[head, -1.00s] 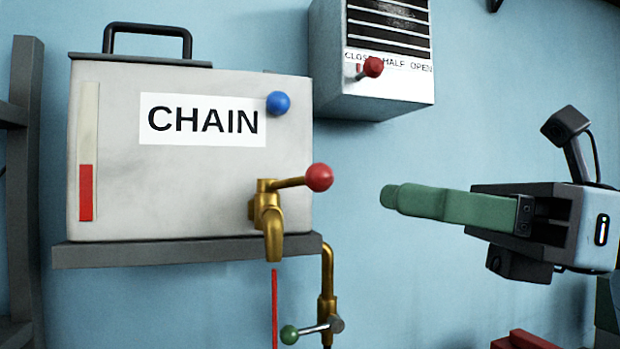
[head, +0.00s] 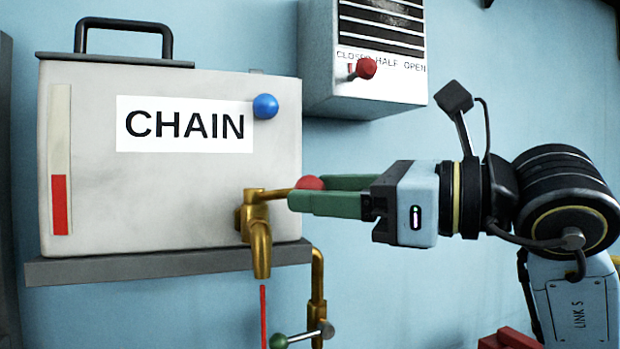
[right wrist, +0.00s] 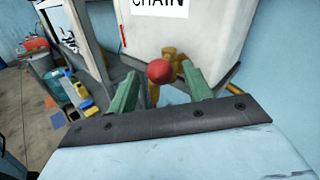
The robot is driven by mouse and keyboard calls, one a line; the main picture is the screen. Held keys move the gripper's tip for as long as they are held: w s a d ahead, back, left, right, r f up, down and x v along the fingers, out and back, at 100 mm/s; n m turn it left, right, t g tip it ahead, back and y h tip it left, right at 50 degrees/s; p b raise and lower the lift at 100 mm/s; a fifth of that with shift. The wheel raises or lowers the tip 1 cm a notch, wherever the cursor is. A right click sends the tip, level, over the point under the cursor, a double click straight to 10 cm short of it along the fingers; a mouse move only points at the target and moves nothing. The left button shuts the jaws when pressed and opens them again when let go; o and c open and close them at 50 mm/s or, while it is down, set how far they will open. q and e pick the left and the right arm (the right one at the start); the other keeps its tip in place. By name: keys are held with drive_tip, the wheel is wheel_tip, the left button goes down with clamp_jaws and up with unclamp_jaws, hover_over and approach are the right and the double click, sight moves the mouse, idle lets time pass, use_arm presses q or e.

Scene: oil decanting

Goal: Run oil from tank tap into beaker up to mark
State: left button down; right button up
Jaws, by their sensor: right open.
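The tank (head: 180,180), labelled CHAIN, sits on a grey shelf (head: 160,264). Its brass tap (head: 258,235) is on the lower right of its front. The tap's lever ends in a red ball (head: 308,183), and a red stream (head: 263,315) shows below the spout. My right gripper (head: 315,193) is open, with its green fingers on either side of the red ball. In the right wrist view the red ball (right wrist: 160,71) sits between the two fingertips, with gaps visible on both sides. The beaker is not recognisable in these frames. My left gripper is out of view.
A vent box (head: 365,60) marked CLOSED, HALF, OPEN, with its own red knob (head: 366,68), is on the wall above. A brass pipe (head: 317,285) with a green-knobbed valve (head: 279,341) stands right of the stream.

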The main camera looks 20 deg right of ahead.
drive_tip(key=shift+x, duration=1.2)
clamp_jaws()
